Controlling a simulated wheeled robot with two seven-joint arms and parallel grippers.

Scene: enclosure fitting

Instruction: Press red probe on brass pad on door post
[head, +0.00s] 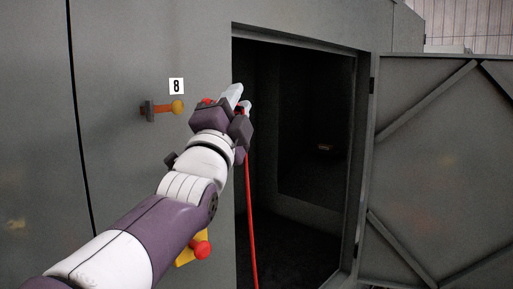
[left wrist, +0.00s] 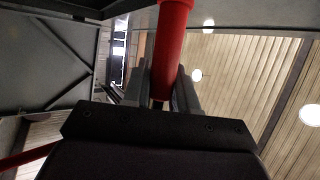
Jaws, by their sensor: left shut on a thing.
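My left gripper (head: 240,100) is in front of the left edge of the enclosure's doorway, its fingers pointing up and away. It is shut on the red probe (left wrist: 172,40), which shows as a thick red rod between the fingers in the left wrist view. In the head view the probe is mostly hidden by the gripper, and its red cable (head: 250,210) hangs down across the doorway. My right gripper is not in view.
The open door (head: 440,170) with diagonal ribs is at the right. A yellow part with a red knob (head: 201,249) is partly behind my arm. The enclosure's inside is dark.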

